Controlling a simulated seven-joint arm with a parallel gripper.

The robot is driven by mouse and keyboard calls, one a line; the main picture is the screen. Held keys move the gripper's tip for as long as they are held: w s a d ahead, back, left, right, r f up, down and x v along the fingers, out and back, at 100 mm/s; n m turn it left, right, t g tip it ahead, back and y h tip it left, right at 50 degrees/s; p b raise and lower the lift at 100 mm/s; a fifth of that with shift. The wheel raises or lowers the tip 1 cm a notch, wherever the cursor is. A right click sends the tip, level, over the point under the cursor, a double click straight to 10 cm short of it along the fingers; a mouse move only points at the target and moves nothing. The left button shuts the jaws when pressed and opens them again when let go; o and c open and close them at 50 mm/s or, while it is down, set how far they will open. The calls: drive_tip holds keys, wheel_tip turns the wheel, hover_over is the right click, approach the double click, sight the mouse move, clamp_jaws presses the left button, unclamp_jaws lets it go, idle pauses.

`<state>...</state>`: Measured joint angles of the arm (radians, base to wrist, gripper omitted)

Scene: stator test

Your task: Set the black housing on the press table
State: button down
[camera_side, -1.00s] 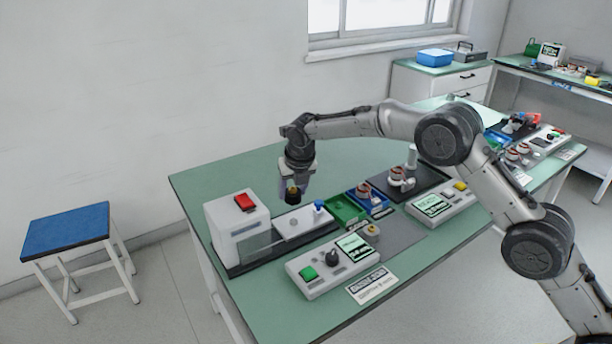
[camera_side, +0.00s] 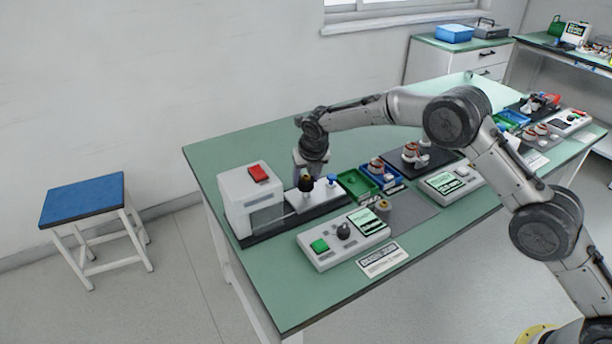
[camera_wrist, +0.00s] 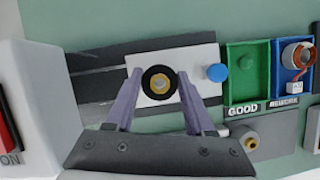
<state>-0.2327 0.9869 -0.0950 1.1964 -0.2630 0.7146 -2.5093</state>
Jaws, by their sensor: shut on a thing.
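The black housing (camera_wrist: 150,83), a round black ring with a yellow-tan centre, is between the two fingertips of my gripper (camera_wrist: 157,88) in the wrist view. My gripper (camera_side: 307,182) is shut on it, and the housing (camera_side: 306,184) also shows in the side view, low over the white press table (camera_side: 299,206). In the wrist view the white plate of the press table (camera_wrist: 203,55) lies under the housing. I cannot tell whether the housing touches the plate.
The white press body with a red button (camera_side: 258,173) stands just left. A blue knob (camera_wrist: 217,72) is right of the housing. The green GOOD bin (camera_wrist: 246,60) and blue REWORK bin (camera_wrist: 284,74) lie further right. A control box (camera_side: 341,238) stands in front.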

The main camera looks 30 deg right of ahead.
drive_tip(key=shift+f, duration=1.35)
idle(0.7)
drive_tip(key=shift+c, duration=0.9)
unclamp_jaws()
drive_tip(key=v, duration=1.3)
drive_tip(key=shift+s+r, duration=0.25)
drive_tip(key=shift+r, duration=0.05)
